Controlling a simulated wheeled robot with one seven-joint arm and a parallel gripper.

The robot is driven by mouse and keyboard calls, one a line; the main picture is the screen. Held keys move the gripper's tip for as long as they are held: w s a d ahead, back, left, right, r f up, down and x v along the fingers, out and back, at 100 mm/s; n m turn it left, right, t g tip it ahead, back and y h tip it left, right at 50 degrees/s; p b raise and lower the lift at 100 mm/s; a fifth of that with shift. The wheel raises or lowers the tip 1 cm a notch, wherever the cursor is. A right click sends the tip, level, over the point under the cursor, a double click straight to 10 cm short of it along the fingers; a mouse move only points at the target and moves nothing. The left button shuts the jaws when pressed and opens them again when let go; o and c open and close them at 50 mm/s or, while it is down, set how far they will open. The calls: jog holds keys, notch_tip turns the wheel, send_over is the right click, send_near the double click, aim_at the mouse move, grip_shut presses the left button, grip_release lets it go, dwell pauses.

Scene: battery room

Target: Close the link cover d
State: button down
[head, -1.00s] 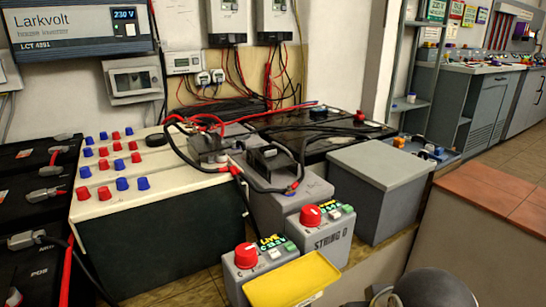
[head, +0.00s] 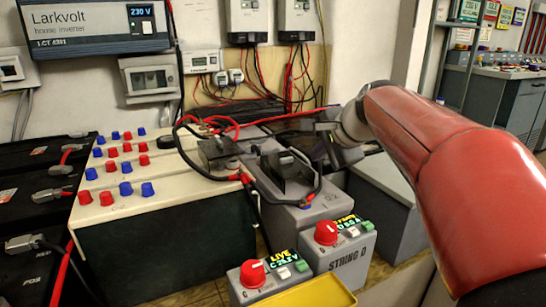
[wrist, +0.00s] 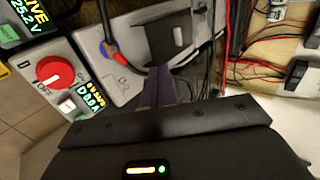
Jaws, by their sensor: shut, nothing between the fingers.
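The black link cover (head: 291,178) is on top of the grey battery unit (head: 262,148) behind the STRING D switch box (head: 345,262). Its flap looks raised, and a thick black cable loops around it. In the wrist view the black cover (wrist: 172,40) is at the top centre, just beyond the fingertips. My gripper (head: 326,150) is shut and empty, at the right of the cover in the head view. In the wrist view the closed fingers (wrist: 157,92) point toward the cover. I cannot tell whether they touch it.
A second switch box (head: 262,282) with a red knob (head: 253,273) stands front left, by a yellow lid (head: 310,295). A cream battery (head: 130,210) with red and blue caps is at left. A grey box (head: 385,205) stands right, partly behind my arm. Cables run along the back.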

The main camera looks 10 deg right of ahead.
aim_at(287, 163)
jog(key=x, duration=1)
jog(key=shift+w, duration=0.1)
jog(key=w, duration=0.2)
jog(key=shift+w+a+r, duration=0.1)
jog(key=shift+w+a, duration=0.15)
jog(key=shift+a, duration=0.1)
jog(key=shift+w+a, duration=0.25)
jog(key=shift+w, duration=0.4)
jog(key=shift+w+p, duration=0.1)
jog(key=shift+p, duration=0.2)
